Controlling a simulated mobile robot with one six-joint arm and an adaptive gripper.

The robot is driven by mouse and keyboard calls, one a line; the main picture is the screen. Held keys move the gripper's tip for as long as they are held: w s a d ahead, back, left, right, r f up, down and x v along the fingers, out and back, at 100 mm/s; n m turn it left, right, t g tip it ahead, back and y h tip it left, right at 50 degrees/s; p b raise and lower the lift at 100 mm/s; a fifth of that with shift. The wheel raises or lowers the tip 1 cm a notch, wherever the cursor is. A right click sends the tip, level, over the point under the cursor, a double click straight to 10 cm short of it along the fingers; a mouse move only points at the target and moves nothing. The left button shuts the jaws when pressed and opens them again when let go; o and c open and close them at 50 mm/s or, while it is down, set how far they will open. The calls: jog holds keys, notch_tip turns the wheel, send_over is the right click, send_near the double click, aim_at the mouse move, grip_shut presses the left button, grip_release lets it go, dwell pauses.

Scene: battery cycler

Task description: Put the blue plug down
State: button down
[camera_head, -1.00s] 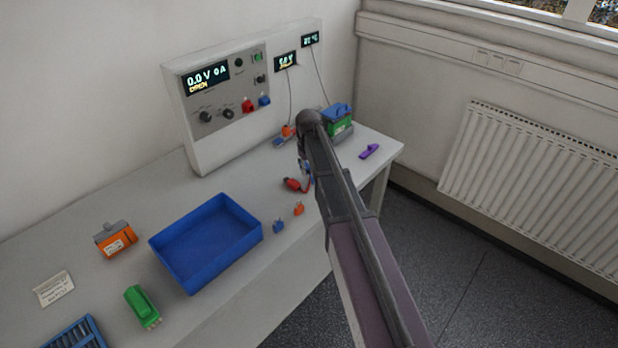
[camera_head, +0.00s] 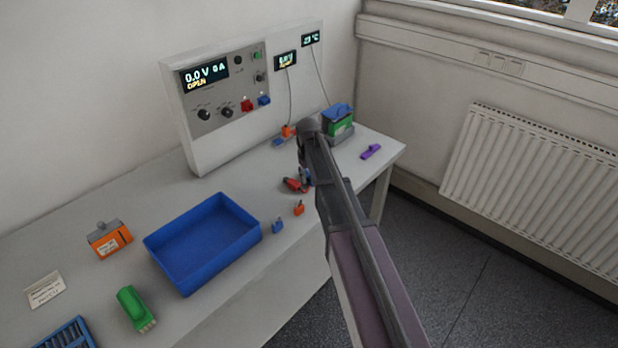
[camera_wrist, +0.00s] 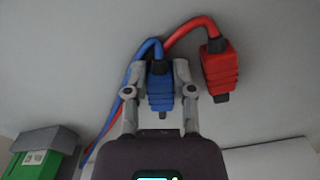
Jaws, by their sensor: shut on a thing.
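My gripper (camera_wrist: 160,72) is shut on the blue plug (camera_wrist: 160,92), with one finger on each side of it in the wrist view. A blue cable bends away from the plug's dark collar. The red plug (camera_wrist: 219,70) is to its right, apart from the gripper, on a red cable. In the head view the red plug (camera_head: 294,185) lies on the bench beside my gripper (camera_head: 306,179). My arm hides much of the blue plug there. I cannot tell whether the blue plug touches the bench.
A blue tray (camera_head: 165,265) stands mid-bench, with small blue (camera_head: 278,227) and orange (camera_head: 299,208) connectors to its right. The cycler (camera_head: 190,130) stands at the back. A green battery (camera_head: 340,126) and a purple object (camera_head: 371,152) are at the far right end.

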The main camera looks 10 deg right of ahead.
aim_at(308, 176)
jog(key=shift+f, duration=0.15)
jog(key=c, duration=0.7)
grip_release()
jog(key=shift+c, duration=0.2)
notch_tip(308, 176, up, 12)
jog(key=p, duration=1.2)
jog(key=shift+r, duration=0.2)
jog(key=shift+s, duration=0.15)
jog(key=s+m, duration=0.3)
jog(key=s, duration=2.3)
jog(key=shift+a+m, duration=0.15)
jog(key=shift+m, duration=0.15)
